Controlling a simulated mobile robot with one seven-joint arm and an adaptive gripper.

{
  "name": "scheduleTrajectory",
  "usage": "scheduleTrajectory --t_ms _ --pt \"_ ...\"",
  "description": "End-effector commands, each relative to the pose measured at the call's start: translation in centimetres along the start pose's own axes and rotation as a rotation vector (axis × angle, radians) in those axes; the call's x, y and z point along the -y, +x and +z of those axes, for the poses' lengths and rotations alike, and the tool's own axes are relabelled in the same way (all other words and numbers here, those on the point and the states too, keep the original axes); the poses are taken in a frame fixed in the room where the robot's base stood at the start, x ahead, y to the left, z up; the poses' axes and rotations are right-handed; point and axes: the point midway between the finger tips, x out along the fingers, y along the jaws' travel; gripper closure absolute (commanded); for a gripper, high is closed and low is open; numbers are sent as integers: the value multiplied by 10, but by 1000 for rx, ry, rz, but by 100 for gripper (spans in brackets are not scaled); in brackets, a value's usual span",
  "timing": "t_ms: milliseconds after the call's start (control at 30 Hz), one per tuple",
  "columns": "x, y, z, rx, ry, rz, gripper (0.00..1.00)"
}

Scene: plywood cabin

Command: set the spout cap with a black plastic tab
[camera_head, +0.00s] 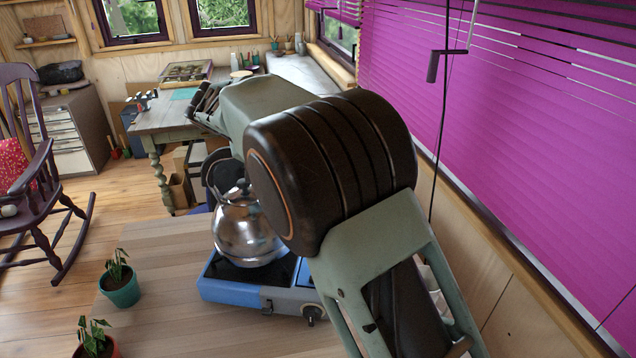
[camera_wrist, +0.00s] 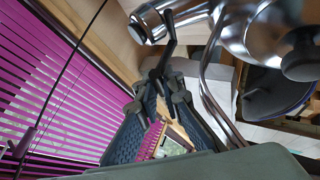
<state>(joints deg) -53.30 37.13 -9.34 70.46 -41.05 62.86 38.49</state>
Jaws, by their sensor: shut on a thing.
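A shiny metal kettle (camera_head: 245,236) stands upright on a blue camping stove (camera_head: 232,283). Its lid with a black knob (camera_wrist: 302,58) shows at the upper right in the wrist view. The metal spout end with its cap (camera_wrist: 147,26) is at the top of that view. A thin black tab (camera_wrist: 168,38) runs from it down between the fingers. My gripper (camera_wrist: 163,86) is shut on the black tab, with a fingertip on each side. Whether the cap sits fully on the spout cannot be told. In the head view my arm hides the gripper and the spout.
The stove stands on a wooden table (camera_head: 160,325). Two potted plants (camera_head: 121,285) stand to its left. Magenta blinds (camera_head: 510,140) and a hanging cord (camera_head: 441,130) are on the right, near my arm. A rocking chair and a workbench (camera_head: 180,115) stand farther back.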

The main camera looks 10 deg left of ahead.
Motion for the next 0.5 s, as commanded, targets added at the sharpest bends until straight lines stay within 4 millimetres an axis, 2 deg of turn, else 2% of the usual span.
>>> scheduleTrajectory --t_ms 33,100,133,233,500 --pt "21 8 14 19 -30 -15 100" --pt "21 8 13 19 -30 -16 100" --pt "21 8 13 18 -30 -16 92" --pt "21 8 13 18 -30 -16 81" --pt "21 -1 13 17 -30 -17 80"
